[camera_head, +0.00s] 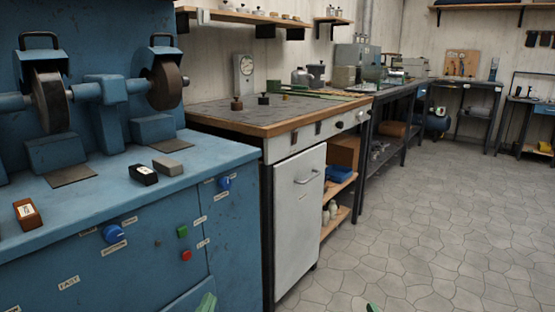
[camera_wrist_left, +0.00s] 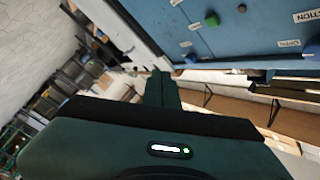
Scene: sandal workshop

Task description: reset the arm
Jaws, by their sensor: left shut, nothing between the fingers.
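My left gripper (camera_head: 207,303) shows only as a green tip at the bottom edge of the head view, in front of the blue machine cabinet. In the left wrist view my left gripper (camera_wrist_left: 161,88) has its dark green fingers together, with nothing between them. A small green tip (camera_head: 372,308) at the bottom edge of the head view seems to be my right gripper; its jaws cannot be made out.
The blue grinder cabinet (camera_head: 150,245) stands close at the left, with a green button (camera_head: 182,231), a red button (camera_head: 187,255) and blue knobs. A wooden-topped workbench (camera_head: 225,118) stands beside it. The tiled floor (camera_head: 450,220) at right is clear.

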